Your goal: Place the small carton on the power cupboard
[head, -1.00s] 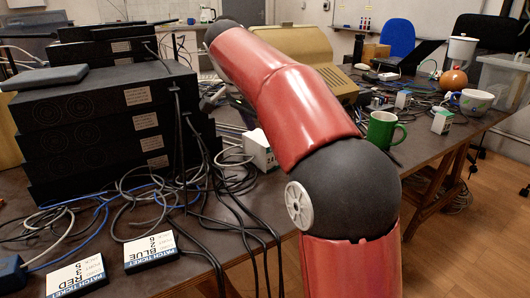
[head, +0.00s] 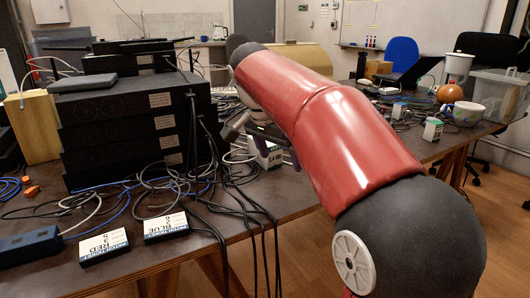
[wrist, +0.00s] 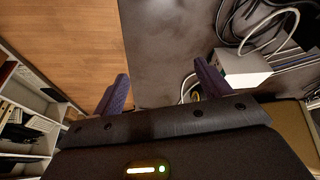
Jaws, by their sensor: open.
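A small white carton (head: 265,155) with dark print stands on the table beside the black stack, partly hidden by my gripper and arm. Similar white cartons stand farther right, one (head: 433,129) near the patterned cup and another (head: 397,111) behind it. My gripper (wrist: 163,88) is open, with its purple fingers apart over the table edge and nothing held between them. In the wrist view a white box (wrist: 243,66) lies to the right of the right finger, outside the jaws. I cannot pick out a power cupboard in either view.
The stack of black units (head: 130,120) and loose black cables (head: 225,195) fill the table's left side. Two patch tickets lie near the front edge, RED (head: 104,246) and BLUE (head: 166,227). A shelf (wrist: 25,120) stands beyond the open wooden floor (wrist: 70,45).

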